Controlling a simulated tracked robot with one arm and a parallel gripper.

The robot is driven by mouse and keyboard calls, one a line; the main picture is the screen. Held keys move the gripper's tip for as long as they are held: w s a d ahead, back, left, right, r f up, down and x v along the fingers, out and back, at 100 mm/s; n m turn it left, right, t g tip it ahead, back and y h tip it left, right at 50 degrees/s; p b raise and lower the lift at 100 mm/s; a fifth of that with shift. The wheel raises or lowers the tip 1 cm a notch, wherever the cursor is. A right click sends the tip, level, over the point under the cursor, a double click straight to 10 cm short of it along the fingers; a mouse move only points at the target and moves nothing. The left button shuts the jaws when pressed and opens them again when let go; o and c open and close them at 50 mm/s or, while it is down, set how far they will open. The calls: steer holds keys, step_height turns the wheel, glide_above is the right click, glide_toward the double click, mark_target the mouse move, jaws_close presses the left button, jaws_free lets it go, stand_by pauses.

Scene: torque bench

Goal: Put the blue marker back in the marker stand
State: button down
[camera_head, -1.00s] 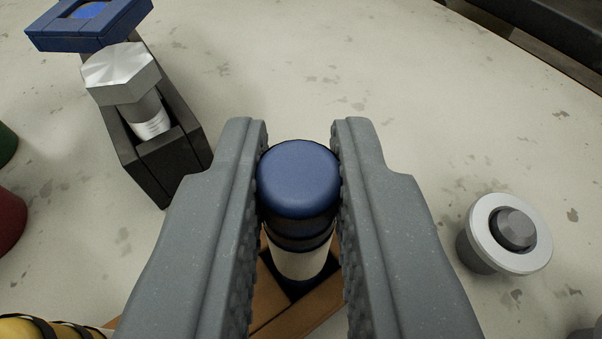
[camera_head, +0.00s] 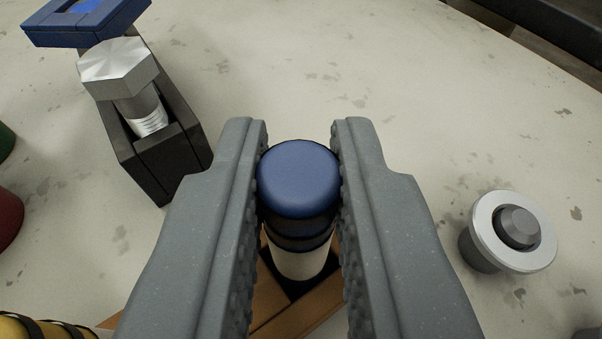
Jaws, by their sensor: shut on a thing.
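The blue marker (camera_head: 299,182) has a blue cap and a pale body and looks upright between the fingers of my gripper (camera_head: 299,180). My gripper is shut on its cap. The brown marker stand (camera_head: 268,298) shows below, between and behind the fingers. It has a dark square opening, and the marker's lower end overlaps that opening in the picture. The fingers hide much of the stand. I cannot tell how deep the marker's lower end sits in the opening.
A large silver bolt (camera_head: 119,70) stands in a black holder (camera_head: 150,160) at upper left, beside a blue tray (camera_head: 85,22). A round part with a white flange (camera_head: 487,232) stands at right. Red (camera_head: 8,217) and yellow (camera_head: 40,326) objects are at left. The upper middle is clear.

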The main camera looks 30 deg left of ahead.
steer(key=c, duration=1.3)
jaws_free()
steer(key=b+v, duration=0.7)
steer(key=v, duration=0.6)
steer(key=shift+s+d+b, duration=0.2)
steer(key=shift+b, duration=0.15)
steer(key=shift+r, duration=0.15)
